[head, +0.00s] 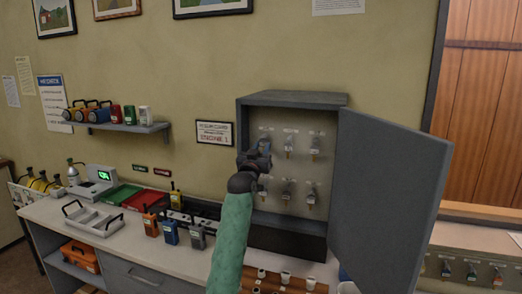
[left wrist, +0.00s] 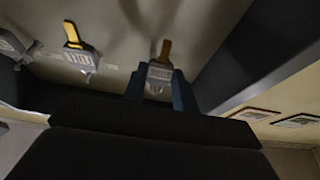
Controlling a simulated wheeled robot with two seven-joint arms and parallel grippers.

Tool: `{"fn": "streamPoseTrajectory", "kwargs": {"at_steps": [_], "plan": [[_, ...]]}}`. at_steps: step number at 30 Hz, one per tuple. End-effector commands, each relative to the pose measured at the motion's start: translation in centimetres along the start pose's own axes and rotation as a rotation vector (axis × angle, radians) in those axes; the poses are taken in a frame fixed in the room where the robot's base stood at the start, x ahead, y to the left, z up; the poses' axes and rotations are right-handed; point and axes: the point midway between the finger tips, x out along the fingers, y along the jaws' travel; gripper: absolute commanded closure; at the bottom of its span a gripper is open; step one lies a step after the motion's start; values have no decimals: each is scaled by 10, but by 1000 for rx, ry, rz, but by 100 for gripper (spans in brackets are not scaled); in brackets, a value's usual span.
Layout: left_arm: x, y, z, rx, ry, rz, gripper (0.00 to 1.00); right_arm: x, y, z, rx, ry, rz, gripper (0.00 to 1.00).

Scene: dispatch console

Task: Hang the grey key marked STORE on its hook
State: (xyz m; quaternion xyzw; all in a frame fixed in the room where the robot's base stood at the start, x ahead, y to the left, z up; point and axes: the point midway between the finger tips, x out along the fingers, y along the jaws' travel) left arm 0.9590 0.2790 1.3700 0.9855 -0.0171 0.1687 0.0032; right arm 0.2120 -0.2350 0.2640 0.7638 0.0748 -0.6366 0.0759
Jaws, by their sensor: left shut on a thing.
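My left gripper (head: 256,158) is at the left part of the open grey key cabinet (head: 292,99), in front of its back panel. In the left wrist view its blue fingers (left wrist: 160,90) are shut on a grey key tag (left wrist: 159,74), with a brass-coloured piece (left wrist: 165,49) sticking out beyond it. The tag's lettering is too small to read. I cannot tell whether its ring is on a hook. Other grey keys hang in two rows inside, such as an upper one (head: 315,146) and a lower one (head: 287,191). My right gripper is not in view.
The cabinet door (head: 388,190) stands open to the right. Another tagged key (left wrist: 80,57) hangs close by in the left wrist view. Radios (head: 170,232) and trays (head: 92,221) stand on the counter to the left. More keys (head: 471,272) hang at the lower right.

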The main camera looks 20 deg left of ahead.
Motion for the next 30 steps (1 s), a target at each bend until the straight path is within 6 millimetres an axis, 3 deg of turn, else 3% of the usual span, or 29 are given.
{"fn": "streamPoseTrajectory", "kwargs": {"at_steps": [10,23,26,30], "plan": [[0,0,0,0,0,0,90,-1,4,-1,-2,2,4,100],[6,0,2,1,1,0,90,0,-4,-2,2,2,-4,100],[7,0,2,1,1,0,96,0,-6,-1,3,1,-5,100],[7,0,2,1,1,0,97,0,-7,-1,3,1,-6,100]]}}
